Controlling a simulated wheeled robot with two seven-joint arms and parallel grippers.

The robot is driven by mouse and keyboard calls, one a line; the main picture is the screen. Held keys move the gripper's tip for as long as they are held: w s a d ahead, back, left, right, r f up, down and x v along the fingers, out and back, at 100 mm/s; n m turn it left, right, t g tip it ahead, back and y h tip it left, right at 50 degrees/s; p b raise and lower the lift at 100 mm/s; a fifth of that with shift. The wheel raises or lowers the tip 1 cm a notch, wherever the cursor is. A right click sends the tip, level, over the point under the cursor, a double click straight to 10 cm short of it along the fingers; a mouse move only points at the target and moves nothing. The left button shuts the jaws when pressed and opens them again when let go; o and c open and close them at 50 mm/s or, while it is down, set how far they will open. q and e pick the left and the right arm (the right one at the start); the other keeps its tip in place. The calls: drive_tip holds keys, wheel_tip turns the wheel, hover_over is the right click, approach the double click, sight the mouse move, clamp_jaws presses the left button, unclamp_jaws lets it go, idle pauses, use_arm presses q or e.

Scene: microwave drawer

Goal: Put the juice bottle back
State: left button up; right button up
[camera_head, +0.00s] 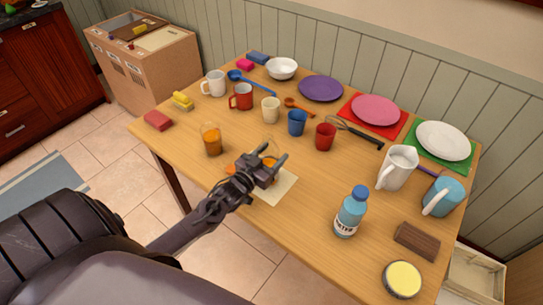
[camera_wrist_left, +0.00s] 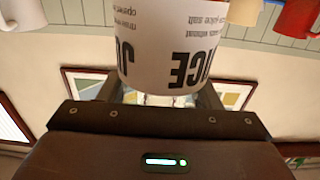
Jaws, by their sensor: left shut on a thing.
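The juice bottle (camera_wrist_left: 172,45) fills the upper middle of the left wrist view. Its white label carries large black letters, and it sits between my left fingers. My left gripper (camera_head: 270,165) is shut on it, near the front edge of the wooden table (camera_head: 190,180). In the head view the gripper covers most of the bottle, with only orange patches showing around it. A cream mat (camera_head: 278,188) lies on the table just below and right of the gripper. I cannot tell whether the bottle touches the table. My right gripper is not in view.
A glass of orange drink (camera_head: 212,143) stands left of the gripper. A blue water bottle (camera_head: 350,212) stands to the right, near a white pitcher (camera_head: 397,168). Several mugs, cups and plates fill the back. A cardboard toy kitchen (camera_head: 145,65) stands behind left.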

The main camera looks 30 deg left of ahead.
use_arm(q)
drive_tip(key=shift+f, duration=0.45)
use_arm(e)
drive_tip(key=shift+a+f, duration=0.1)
use_arm(q)
drive_tip(key=o, duration=0.9)
drive_tip(key=shift+f, duration=0.2)
drive_tip(key=o, duration=0.4)
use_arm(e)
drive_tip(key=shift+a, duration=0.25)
use_arm(q)
drive_tip(key=shift+r, duration=0.1)
drive_tip(key=shift+r, duration=0.25)
drive_tip(key=s+a+b, duration=0.1)
drive_tip(key=s, duration=1.1)
drive_tip(key=shift+f, duration=0.15)
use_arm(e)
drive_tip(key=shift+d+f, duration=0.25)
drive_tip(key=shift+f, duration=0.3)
